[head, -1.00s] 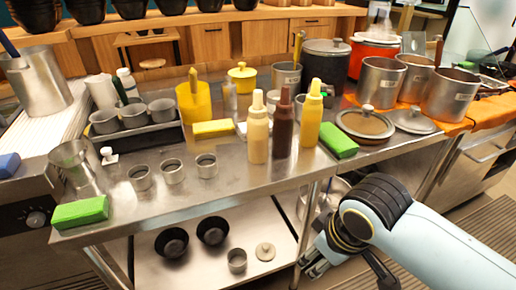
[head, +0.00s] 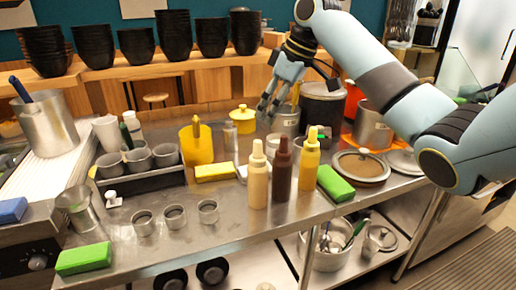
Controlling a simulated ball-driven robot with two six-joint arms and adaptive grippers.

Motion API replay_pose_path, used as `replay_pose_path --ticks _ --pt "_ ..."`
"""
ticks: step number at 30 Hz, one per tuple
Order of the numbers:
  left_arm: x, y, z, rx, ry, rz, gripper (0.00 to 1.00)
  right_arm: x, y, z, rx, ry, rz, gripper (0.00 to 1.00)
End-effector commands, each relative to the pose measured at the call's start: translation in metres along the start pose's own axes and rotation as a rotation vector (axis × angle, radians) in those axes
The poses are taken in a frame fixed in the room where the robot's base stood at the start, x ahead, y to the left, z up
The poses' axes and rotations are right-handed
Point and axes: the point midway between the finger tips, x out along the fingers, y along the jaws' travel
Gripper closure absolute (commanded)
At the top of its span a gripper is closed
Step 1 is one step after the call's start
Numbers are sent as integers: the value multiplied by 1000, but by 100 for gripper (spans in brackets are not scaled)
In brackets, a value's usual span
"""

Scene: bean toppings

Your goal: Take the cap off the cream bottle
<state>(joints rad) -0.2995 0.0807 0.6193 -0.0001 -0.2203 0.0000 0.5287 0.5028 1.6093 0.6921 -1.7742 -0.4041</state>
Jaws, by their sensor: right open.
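The cream bottle (head: 257,178) stands upright on the steel counter, leftmost of three squeeze bottles. Its pointed cream cap (head: 257,148) is on it. The brown bottle (head: 281,173) and the yellow bottle (head: 309,163) stand close to its right. My right gripper (head: 268,112) is open and empty. Its fingers point down, and in the picture they lie above the cream bottle, apart from its cap. My left gripper is not in view.
A green sponge (head: 335,184) lies right of the bottles and a yellow sponge (head: 214,172) lies to their left. A yellow container (head: 196,146) and a lidded pan (head: 361,167) are nearby. The counter (head: 180,243) in front of the bottles is clear.

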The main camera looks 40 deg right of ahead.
Motion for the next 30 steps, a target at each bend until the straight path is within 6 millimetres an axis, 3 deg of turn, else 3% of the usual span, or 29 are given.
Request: replay_pose_path --ticks 6,14,21,30 --pt "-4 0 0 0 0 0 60 36 -2 0 1 -1 -6 51" --pt "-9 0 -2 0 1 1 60 60 -2 2 1 -2 -4 51" --pt "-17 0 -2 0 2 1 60 96 -3 5 1 0 -3 51" --pt "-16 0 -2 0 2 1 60 104 -2 6 0 0 0 51"
